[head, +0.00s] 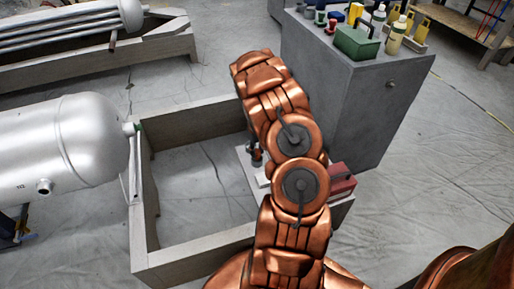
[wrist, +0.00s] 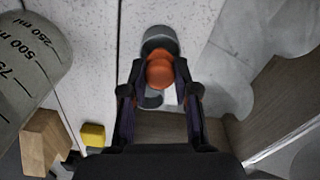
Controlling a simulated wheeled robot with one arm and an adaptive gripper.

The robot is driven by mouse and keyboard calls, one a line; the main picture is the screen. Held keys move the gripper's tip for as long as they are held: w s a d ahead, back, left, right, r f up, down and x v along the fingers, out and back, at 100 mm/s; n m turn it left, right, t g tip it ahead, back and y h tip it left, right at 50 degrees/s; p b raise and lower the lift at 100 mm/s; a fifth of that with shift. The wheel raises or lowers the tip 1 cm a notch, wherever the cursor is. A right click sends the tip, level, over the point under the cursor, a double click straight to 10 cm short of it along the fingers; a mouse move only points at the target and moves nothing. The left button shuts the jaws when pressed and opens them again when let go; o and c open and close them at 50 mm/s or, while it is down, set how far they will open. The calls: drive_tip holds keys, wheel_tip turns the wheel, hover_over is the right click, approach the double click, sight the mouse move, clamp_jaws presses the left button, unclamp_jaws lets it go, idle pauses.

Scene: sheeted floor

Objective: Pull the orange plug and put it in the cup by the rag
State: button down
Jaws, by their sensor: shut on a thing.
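My gripper (wrist: 160,98) is shut on the orange plug (wrist: 160,71), with one dark finger on each side of it. A dark grey round fitting (wrist: 158,35) sits just beyond the plug; I cannot tell whether the plug is seated in it. A pale grey beaker with volume marks (wrist: 32,60) is at the left of the wrist view; I cannot tell whether it is the task's cup. In the head view my copper arm hides most of my gripper. I cannot make out a rag.
A wooden block (wrist: 42,138) and a yellow block (wrist: 93,135) lie at lower left in the wrist view. A grey frame (head: 190,256) borders the work area. A red box (head: 342,180) sits right of my arm. A cabinet (head: 335,95) stands beyond.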

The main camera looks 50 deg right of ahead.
drive_tip(key=shift+f, duration=0.75)
drive_tip(key=shift+a+f, duration=0.1)
drive_tip(key=shift+f, duration=0.4)
drive_tip(key=c, duration=0.8)
unclamp_jaws()
wheel_tip(320, 180, up, 12)
